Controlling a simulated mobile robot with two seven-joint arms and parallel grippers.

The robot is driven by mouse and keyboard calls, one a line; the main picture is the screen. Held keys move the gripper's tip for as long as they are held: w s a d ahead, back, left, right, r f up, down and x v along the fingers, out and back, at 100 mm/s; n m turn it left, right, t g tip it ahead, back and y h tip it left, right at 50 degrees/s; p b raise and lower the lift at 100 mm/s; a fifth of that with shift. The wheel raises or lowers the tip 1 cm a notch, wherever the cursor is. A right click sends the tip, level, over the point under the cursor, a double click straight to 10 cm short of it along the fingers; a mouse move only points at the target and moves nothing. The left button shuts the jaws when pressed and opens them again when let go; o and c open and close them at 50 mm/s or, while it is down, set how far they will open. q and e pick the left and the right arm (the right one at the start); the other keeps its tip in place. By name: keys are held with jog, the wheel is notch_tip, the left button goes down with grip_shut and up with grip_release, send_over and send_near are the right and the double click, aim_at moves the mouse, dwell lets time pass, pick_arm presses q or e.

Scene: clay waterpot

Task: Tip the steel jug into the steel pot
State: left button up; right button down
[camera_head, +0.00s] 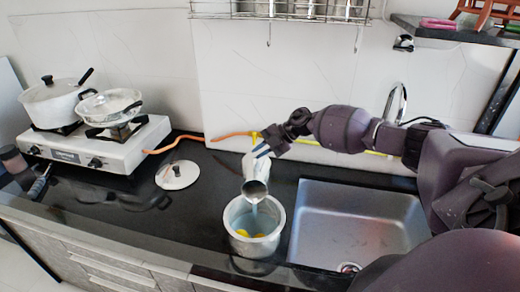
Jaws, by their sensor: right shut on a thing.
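The steel pot (240,245) stands on the dark counter left of the sink, with yellow pieces (246,234) inside. The steel jug (254,187) is tilted mouth-down above the pot's far rim, and a pale stream (254,209) runs from its mouth into the pot. My right gripper (262,149) is shut on the jug from above and behind; its fingers partly hide the jug's upper part. My left gripper is not in view.
A white stove (120,150) at left holds a lidded white pot (52,103) and a glass-lidded pan (108,106). A round white lid (177,175) lies on the counter. The empty sink (345,215) is right of the pot. A wire rack (290,10) hangs above.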

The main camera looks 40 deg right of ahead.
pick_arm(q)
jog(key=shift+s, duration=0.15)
pick_arm(e)
jog(key=shift+s+r, duration=0.1)
jog(key=shift+r, duration=0.05)
pick_arm(q)
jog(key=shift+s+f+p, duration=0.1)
jog(key=shift+p, duration=0.2)
pick_arm(e)
jog(key=shift+a, duration=0.1)
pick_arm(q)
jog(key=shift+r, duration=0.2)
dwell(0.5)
pick_arm(e)
jog(key=shift+s+a+r+n, duration=0.2)
jog(key=shift+s+r+n, duration=0.1)
jog(key=shift+s+a+r+t+h, duration=0.2)
jog(key=shift+s+t+h, duration=0.1)
jog(key=shift+t, duration=0.1)
jog(key=shift+r, duration=0.1)
jog(key=shift+r, duration=0.1)
dwell(0.9)
